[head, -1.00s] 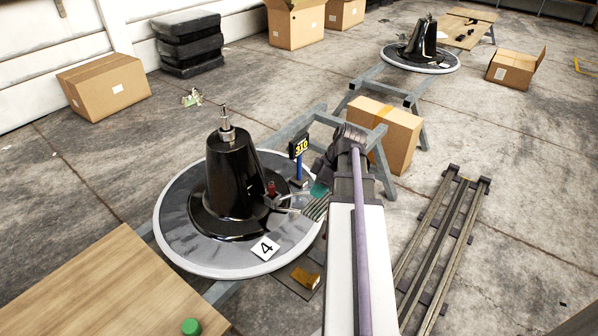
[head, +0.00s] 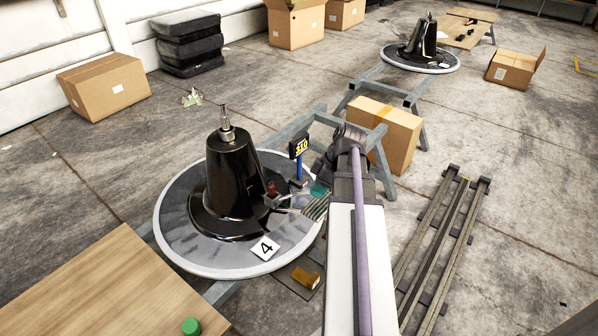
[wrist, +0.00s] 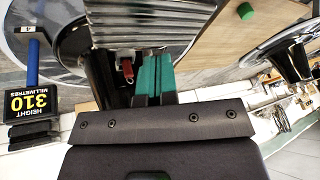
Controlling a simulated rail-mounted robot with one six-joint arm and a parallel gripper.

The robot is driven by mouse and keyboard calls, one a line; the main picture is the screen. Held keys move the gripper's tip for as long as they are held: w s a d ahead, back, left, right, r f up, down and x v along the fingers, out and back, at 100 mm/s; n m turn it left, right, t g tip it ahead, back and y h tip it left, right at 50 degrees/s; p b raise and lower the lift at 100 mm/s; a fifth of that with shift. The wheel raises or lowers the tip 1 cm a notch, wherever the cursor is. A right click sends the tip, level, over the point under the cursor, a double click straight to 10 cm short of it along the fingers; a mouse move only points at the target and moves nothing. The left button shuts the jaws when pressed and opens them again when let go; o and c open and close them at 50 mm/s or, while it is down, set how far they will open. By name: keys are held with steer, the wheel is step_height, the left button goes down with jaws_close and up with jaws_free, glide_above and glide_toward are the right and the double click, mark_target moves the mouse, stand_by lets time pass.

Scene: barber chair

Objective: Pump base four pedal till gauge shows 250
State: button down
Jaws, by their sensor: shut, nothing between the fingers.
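Base four is a black cone-shaped chair base (head: 232,175) on a round grey plate (head: 182,235), marked by a white card with a 4 (head: 265,248). Its ridged metal pedal (head: 316,208) sticks out at the right; it fills the top of the wrist view (wrist: 150,30). My gripper (head: 319,190) is at the pedal, its green-padded fingers (wrist: 152,75) together and empty. Whether they touch the pedal I cannot tell.
A small red part (head: 271,188) sits beside the cone. A wooden board with a green button (head: 191,326) is at lower left. A grey trestle (head: 387,165) and a cardboard box (head: 385,130) stand behind my arm. Rails (head: 440,240) lie at right.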

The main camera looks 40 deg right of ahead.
steer(key=shift+f, duration=0.1)
steer(key=shift+s+d+f+b, duration=0.1)
steer(key=shift+s+f+b, duration=0.2)
steer(key=shift+f+b, duration=0.4)
steer(key=shift+s+d+f+b, duration=0.1)
steer(key=shift+s+f+b, duration=0.15)
steer(key=shift+f+b, duration=0.35)
step_height(320, 180, down, 13)
steer(key=s+b, duration=0.2)
steer(key=b, duration=1.1)
steer(key=shift+s+d+r, duration=0.15)
steer(key=shift+d, duration=0.1)
